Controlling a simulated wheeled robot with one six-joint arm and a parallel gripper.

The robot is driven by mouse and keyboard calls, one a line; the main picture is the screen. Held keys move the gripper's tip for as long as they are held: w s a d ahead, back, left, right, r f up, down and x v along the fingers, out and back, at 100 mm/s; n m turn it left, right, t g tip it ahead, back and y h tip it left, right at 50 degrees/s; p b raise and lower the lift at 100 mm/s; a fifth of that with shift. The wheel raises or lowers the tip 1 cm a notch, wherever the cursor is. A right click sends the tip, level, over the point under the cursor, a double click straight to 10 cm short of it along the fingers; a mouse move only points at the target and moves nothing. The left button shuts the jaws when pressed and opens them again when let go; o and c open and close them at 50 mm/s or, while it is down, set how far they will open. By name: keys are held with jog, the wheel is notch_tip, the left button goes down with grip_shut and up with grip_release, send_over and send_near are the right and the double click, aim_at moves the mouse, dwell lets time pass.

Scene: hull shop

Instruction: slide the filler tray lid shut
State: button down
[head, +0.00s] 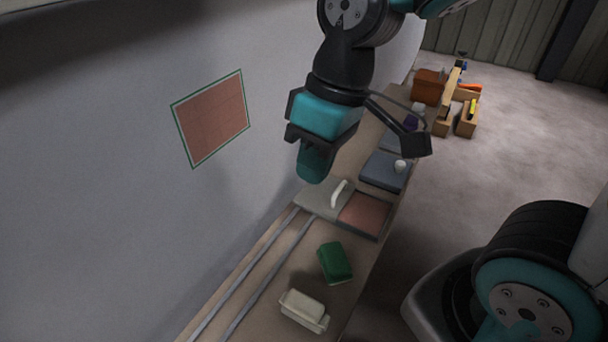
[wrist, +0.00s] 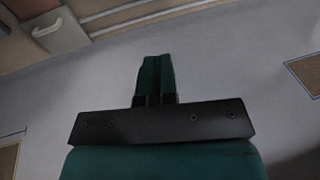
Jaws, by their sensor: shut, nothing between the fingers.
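The lid looks to be the flat grey plate (head: 316,200) with a pale bar handle (head: 340,193), on the bench at the end of two rails. A reddish-brown surface (head: 365,214), which looks like the tray's filler, shows uncovered right beside it. My gripper (head: 314,168) is shut and empty, pointing down and appearing above and left of the handle in the head view. In the wrist view its teal fingers (wrist: 156,78) are together, and the grey plate (wrist: 70,32) with its handle is at the upper left, apart from the fingers.
Two metal rails (head: 245,285) run along the bench beside the grey hull wall (head: 90,190). A green block (head: 335,262) and a cream dish (head: 303,310) lie near. A blue-grey tray (head: 383,172) and wooden boxes (head: 467,120) stand farther back. A green-edged reddish patch (head: 212,117) is on the wall.

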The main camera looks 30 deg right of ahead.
jog(key=w+d+f+h+p, duration=0.1)
jog(key=w+d+f+h, duration=0.2)
jog(key=w, duration=0.7)
jog(key=g+h, duration=0.2)
jog(key=g, duration=0.1)
send_over(327, 199)
notch_tip(327, 199, down, 20)
jog(key=shift+w+f, duration=0.15)
jog(key=shift+f, duration=0.6)
jog(key=shift+s+p, duration=0.2)
jog(key=shift+p, duration=0.1)
